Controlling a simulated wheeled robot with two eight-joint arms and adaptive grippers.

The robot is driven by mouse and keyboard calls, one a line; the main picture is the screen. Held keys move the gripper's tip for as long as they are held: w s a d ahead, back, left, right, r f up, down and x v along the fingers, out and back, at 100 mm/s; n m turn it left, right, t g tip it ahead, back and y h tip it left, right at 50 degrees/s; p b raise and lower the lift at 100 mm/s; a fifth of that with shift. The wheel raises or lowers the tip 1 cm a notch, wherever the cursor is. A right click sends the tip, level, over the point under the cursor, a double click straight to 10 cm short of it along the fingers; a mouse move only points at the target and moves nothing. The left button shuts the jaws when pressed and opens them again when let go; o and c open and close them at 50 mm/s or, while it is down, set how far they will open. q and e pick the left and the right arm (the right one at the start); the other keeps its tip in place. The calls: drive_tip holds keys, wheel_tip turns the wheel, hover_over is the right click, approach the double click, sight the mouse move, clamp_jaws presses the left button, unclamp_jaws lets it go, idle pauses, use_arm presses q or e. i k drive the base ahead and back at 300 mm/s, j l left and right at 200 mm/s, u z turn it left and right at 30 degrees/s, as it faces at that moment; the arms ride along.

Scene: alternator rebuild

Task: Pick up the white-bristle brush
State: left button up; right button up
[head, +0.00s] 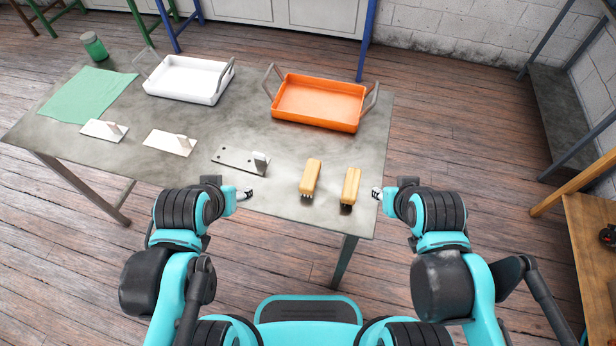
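Two brushes with wooden bodies lie side by side near the table's front edge. The left brush (311,177) shows small pale and dark bits at its near end; it seems to be the white-bristle brush, but its bristles are mostly hidden. The right brush (350,186) has dark bristles at its near end. My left gripper (245,194) is at the front edge, left of both brushes and apart from them. My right gripper (377,193) is just right of the right brush, apart from it. Both fingertips are too small to tell open from shut. Neither gripper visibly holds anything.
The grey table (225,125) carries an orange tray (320,102) and a white tray (188,79) at the back. A green cloth (88,94) and green jar (94,46) are far left.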

sight(308, 183)
drive_tip(key=u, duration=1.05)
drive_tip(key=i+j, duration=0.35)
drive_tip(key=j, duration=0.15)
drive_tip(key=i+j, duration=0.3)
drive_tip(key=j, duration=0.2)
drive_tip(key=i+j, duration=0.35)
drive_tip(key=j, duration=0.15)
drive_tip(key=i+j+z, duration=0.2)
drive_tip(key=j, duration=0.15)
drive_tip(key=i+j+z, duration=0.15)
drive_tip(key=j, duration=0.2)
drive_tip(key=i+j+z, duration=0.2)
drive_tip(key=j, duration=0.2)
drive_tip(key=i+j+z, duration=0.15)
drive_tip(key=j, duration=0.3)
drive_tip(key=j+z, duration=0.2)
drive_tip(key=j, duration=0.2)
drive_tip(key=z, duration=2.55)
drive_tip(key=i+l, duration=0.3)
drive_tip(key=i, duration=0.2)
drive_tip(key=i+l+u, duration=0.1)
drive_tip(key=i+l, duration=0.15)
drive_tip(key=i, duration=0.3)
drive_tip(key=i+l+u, duration=0.1)
drive_tip(key=i+l, duration=0.2)
drive_tip(key=i, duration=0.2)
